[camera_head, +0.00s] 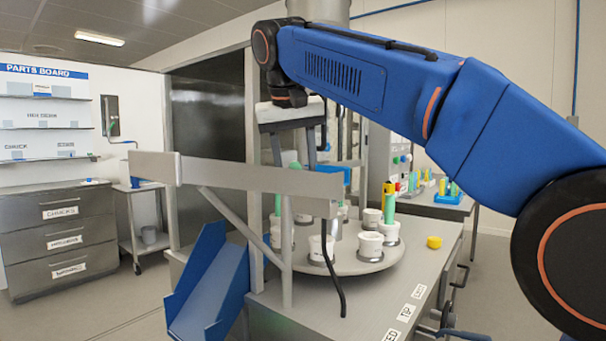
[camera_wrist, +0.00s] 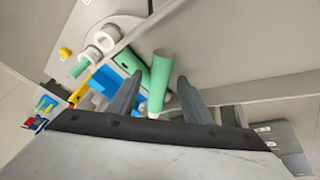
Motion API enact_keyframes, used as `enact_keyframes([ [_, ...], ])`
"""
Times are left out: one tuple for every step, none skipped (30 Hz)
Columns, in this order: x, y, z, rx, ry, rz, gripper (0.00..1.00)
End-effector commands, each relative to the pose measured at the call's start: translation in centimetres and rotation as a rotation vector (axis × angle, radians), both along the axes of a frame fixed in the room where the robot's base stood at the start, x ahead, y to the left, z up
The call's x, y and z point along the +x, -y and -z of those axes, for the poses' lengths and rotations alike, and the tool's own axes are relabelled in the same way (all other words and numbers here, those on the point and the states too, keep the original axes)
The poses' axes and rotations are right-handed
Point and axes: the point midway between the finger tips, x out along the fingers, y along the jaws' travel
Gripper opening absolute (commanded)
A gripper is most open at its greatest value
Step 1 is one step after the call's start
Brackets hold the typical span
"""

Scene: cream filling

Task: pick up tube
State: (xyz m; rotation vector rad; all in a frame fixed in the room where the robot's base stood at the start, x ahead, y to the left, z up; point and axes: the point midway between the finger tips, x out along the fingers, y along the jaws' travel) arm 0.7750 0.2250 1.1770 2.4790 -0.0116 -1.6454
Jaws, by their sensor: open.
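Green tubes stand in white cups on a round turntable (camera_head: 355,268). One tube (camera_head: 389,204) is in a cup (camera_head: 389,232) at the right, and another tube (camera_head: 278,205) is at the left. My gripper (camera_head: 294,158) is open and points down over the turntable's left part. In the wrist view, a light green tube (camera_wrist: 160,80) shows between the two spread fingers of my gripper (camera_wrist: 158,88), with no clear contact. A second green tube (camera_wrist: 133,64) is to its left, and a third (camera_wrist: 79,68) is farther left. A grey rail hides part of the turntable in the head view.
A blue chute (camera_head: 208,285) stands at the left. A side table with small coloured items is behind.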

Motion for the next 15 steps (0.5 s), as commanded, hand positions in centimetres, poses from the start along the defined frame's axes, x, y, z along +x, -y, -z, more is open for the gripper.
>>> enact_keyframes([
  [-0.01, 0.03, -0.02, 0.000, 0.000, 0.000, 0.43],
  [0.00, 0.04, -0.02, 0.000, 0.000, 0.000, 0.35],
  [0.00, 0.04, -0.02, 0.000, 0.000, 0.000, 0.26],
  [0.00, 0.04, -0.02, 0.000, 0.000, 0.000, 0.19],
  [0.00, 0.05, -0.03, 0.000, 0.000, 0.000, 0.12],
  [0.00, 0.05, -0.03, 0.000, 0.000, 0.000, 0.02],
  [0.00, 0.05, -0.03, 0.000, 0.000, 0.000, 0.02],
  [0.00, 0.05, -0.03, 0.000, 0.000, 0.000, 0.02],
  [0.00, 0.06, -0.03, 0.000, 0.000, 0.000, 0.01],
  [0.00, 0.06, -0.03, 0.000, 0.000, 0.000, 0.01],
  [0.00, 0.06, -0.03, 0.000, 0.000, 0.001, 0.00],
  [0.00, 0.06, -0.03, 0.000, 0.000, 0.001, 0.00],
  [0.00, 0.06, -0.03, 0.000, 0.000, 0.001, 0.00],
  [0.00, 0.06, -0.03, 0.000, 0.000, 0.001, 0.00],
  [-0.01, 0.06, -0.04, 0.000, 0.000, 0.001, 0.00],
])
